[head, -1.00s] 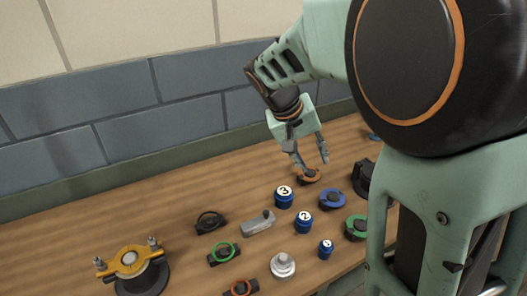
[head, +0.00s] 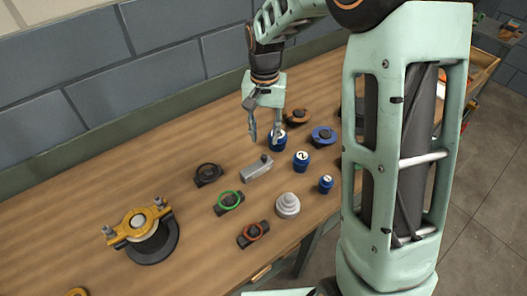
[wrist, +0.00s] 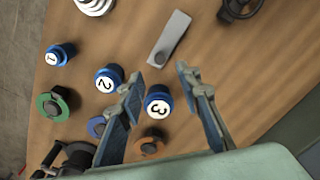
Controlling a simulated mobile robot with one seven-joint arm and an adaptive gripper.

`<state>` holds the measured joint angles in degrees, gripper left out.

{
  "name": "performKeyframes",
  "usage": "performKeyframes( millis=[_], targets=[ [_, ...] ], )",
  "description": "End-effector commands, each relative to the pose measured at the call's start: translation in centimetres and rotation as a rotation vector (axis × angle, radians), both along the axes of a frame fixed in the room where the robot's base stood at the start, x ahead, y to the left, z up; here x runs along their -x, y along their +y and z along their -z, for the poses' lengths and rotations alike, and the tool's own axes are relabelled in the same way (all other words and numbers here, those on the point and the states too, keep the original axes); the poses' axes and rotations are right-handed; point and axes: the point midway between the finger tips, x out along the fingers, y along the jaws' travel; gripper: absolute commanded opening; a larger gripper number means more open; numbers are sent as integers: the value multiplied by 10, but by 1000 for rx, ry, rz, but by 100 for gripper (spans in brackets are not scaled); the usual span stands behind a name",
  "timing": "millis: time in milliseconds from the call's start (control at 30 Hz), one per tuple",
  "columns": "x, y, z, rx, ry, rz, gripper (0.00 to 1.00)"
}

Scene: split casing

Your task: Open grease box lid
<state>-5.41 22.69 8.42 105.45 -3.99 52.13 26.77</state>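A small grey oblong box (head: 257,168) with a little knob on top lies on the table; I take it for the grease box. Its lid appears shut. In the wrist view the grey box (wrist: 169,38) lies beyond my fingertips. My gripper (head: 264,139) is open and empty, above the table just behind the box in the head view. It also shows open in the wrist view (wrist: 160,80). The blue number 3 container (wrist: 157,103) shows between its fingers there, below them and not held.
Blue number 2 (head: 301,161) and smaller blue (head: 326,184) containers stand right of the box. A grey stepped part (head: 287,205), black (head: 208,174), green (head: 229,200) and red (head: 252,234) ringed pieces lie around it.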

Motion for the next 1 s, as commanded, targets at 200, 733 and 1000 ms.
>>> performKeyframes(
  millis=[200,733,1000],
  targets=[
    [1,0,44,2,5,-1,32],
    [0,0,82,2,0,-1,32],
    [0,0,82,2,0,-1,13]
  ],
)
